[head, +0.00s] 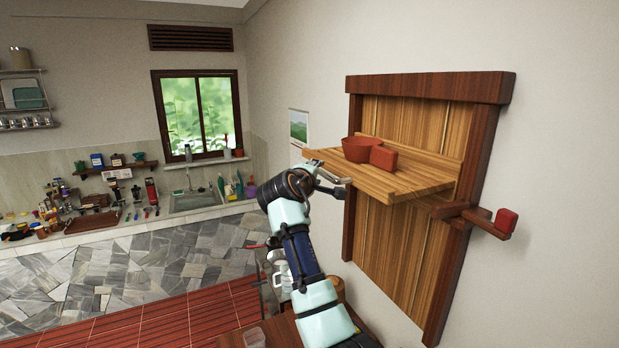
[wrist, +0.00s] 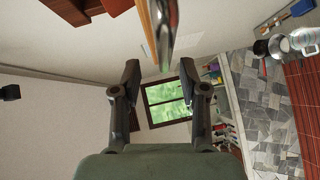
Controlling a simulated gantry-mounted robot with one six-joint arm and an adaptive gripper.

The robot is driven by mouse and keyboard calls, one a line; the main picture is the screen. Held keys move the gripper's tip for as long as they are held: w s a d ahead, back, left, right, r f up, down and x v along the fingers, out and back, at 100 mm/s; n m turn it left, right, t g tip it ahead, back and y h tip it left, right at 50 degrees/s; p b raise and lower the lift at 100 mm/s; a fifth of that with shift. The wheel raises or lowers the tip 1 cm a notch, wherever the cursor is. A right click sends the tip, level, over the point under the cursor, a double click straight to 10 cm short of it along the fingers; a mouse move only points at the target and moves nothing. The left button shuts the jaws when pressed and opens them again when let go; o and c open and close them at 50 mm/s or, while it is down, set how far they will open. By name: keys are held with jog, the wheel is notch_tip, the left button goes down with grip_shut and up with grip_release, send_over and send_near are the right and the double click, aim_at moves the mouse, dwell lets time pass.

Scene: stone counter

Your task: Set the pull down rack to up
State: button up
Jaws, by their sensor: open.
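The pull down rack has a wooden frame (head: 362,236) on the right wall, with a wooden shelf (head: 424,181) sticking out from it about level. A red bowl (head: 360,149) and a red block (head: 383,157) sit on the shelf. My gripper (head: 330,180) is at the shelf's front left edge, open. In the wrist view, a shiny metal bar (wrist: 163,35) along the shelf edge appears between the two spread fingers of my gripper (wrist: 160,80). I cannot tell whether it touches them.
A wooden side lever with a red knob (head: 505,222) sticks out from the frame's right side. A wooden table (head: 285,333) with a cup (head: 254,338) is below. The sink counter (head: 150,215) and window (head: 197,112) are far back. The air left of the shelf is free.

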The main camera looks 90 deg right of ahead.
jog(key=v, duration=0.7)
dwell(0.4)
